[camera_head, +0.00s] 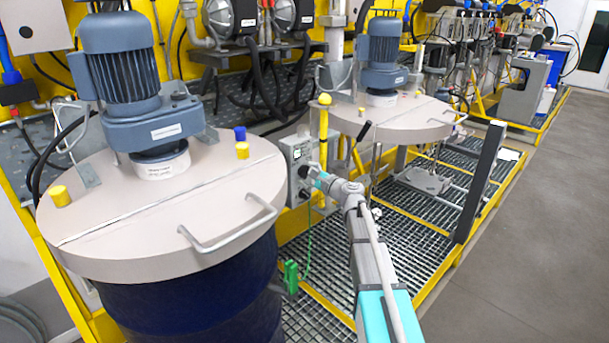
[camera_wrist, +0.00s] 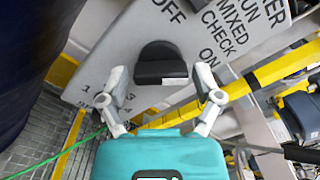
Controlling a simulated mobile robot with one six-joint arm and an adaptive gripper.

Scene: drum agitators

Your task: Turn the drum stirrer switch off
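The grey switch box (camera_head: 296,152) is mounted beside the large drum's lid, near a yellow post. In the wrist view its panel (camera_wrist: 105,65) fills the upper part, tilted, with the printed words OFF, ON, MIXED CHECK and RUN. A black rotary knob (camera_wrist: 162,66) sticks out of the panel. My gripper (camera_wrist: 161,76) is open, with one finger on each side of the knob and a small gap showing on both sides. In the head view my gripper (camera_head: 306,171) is right at the box's front and hides part of it. The knob's pointing direction is unclear.
A blue drum (camera_head: 190,295) with a beige lid and stirrer motor (camera_head: 122,60) stands at left. A second lid (camera_head: 395,120) with a motor is behind my arm. A green clamp (camera_head: 291,277) hangs below the box. A dark upright post (camera_head: 480,180) stands right; floor beyond is clear.

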